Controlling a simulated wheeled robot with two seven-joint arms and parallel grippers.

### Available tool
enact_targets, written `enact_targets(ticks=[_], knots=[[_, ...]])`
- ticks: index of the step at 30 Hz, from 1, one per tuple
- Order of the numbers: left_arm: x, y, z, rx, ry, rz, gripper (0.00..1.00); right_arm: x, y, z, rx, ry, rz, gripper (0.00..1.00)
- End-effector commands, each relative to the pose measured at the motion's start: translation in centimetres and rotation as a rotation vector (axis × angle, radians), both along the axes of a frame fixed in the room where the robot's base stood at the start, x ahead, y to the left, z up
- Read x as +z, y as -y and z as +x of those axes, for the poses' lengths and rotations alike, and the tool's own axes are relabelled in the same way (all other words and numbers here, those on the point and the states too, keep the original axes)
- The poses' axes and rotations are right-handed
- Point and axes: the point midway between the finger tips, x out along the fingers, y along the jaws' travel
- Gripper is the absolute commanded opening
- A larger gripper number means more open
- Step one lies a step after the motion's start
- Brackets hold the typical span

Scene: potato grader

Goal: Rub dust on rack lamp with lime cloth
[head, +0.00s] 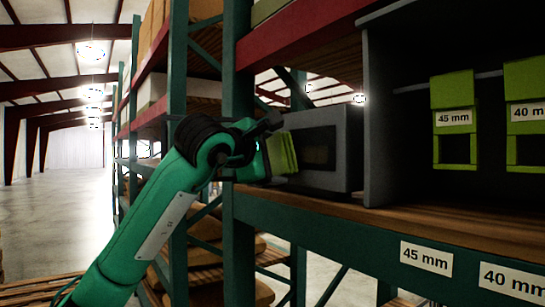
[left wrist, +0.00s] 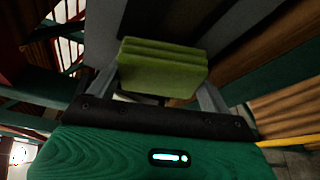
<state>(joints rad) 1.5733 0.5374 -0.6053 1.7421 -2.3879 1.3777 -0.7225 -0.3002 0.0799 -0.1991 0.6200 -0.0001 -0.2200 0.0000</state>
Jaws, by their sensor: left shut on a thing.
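My left gripper (head: 274,150) is shut on a folded lime cloth (head: 284,153) in front of the rack. In the left wrist view the cloth (left wrist: 163,66) sits in layers between the two fingers (left wrist: 158,92). A grey box-shaped housing with a dark front panel (head: 345,150), perhaps the rack lamp, stands on the shelf just right of the cloth. The cloth overlaps its left side in the head view; I cannot tell whether they touch. I cannot make out dust on it. My right gripper is not in view.
A dark open-fronted cabinet wall (head: 385,120) stands right of the housing. Green tags marked 45 mm (head: 453,118) and 40 mm (head: 526,112) hang inside. A green upright (head: 238,150) stands close behind my gripper. The wooden shelf (head: 440,222) has bare room in front.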

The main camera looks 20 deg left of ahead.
Motion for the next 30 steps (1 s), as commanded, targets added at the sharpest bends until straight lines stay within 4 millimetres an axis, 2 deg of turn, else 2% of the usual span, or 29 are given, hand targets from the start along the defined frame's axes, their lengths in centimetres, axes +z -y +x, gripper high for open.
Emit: enact_targets(ticks=[15,30], knots=[[0.1,0.7,0.8,-0.001,0.000,0.000,0.63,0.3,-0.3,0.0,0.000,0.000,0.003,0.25],[0.0,1.2,1.2,-0.001,0.001,0.000,0.63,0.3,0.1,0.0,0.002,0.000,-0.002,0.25]])
